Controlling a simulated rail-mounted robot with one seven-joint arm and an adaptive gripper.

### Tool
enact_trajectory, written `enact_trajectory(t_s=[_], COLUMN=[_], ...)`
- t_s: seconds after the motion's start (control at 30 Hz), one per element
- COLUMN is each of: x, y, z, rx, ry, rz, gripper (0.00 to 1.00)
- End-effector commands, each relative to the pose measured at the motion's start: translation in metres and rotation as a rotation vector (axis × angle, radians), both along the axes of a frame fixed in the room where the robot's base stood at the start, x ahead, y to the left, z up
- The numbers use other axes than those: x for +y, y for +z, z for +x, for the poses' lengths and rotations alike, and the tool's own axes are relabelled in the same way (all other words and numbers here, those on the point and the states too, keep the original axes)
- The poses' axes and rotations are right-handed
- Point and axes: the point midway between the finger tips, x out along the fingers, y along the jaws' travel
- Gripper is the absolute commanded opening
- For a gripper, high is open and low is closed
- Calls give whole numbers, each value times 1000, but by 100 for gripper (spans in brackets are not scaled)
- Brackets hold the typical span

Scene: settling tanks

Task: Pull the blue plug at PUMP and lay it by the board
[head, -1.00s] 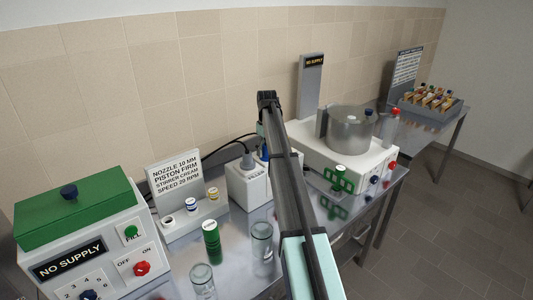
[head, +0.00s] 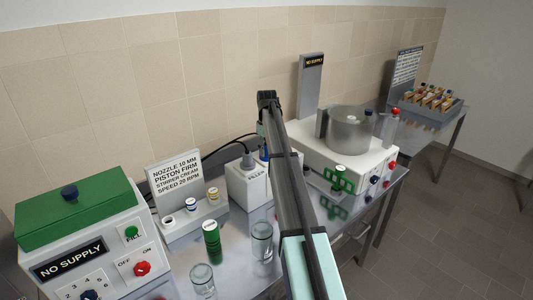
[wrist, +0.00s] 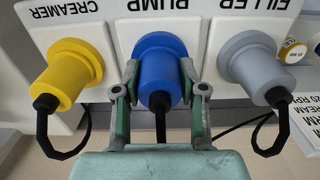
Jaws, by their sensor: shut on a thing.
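The blue plug (wrist: 160,68) sits against the white board (wrist: 118,32) under the label PUMP in the wrist view, between a yellow plug (wrist: 72,72) at CREAMER and a grey plug (wrist: 250,62) at FILLER. The labels appear upside down. My gripper (wrist: 160,84) is shut on the blue plug, one finger on each side. A black cable hangs from the plug's end. In the head view the board (head: 240,185) stands on the bench with the grey plug (head: 248,161) showing; my arm hides most of the rest, including the gripper's hold.
A recipe sign (head: 178,178) with small capped jars stands left of the board. A green tube (head: 211,242) and clear glasses (head: 261,240) stand in front. A green-lidded machine (head: 80,225) is at left, a white machine with a metal pot (head: 350,133) at right.

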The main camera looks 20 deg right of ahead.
Motion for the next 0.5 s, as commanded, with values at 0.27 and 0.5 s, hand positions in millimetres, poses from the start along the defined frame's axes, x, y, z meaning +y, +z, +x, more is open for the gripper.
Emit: enact_trajectory(t_s=[0.27,0.5], x=[0,0], y=[12,20], z=[0,0], rx=[0,-1], ry=[0,0], rz=[0,0], gripper=[0,0])
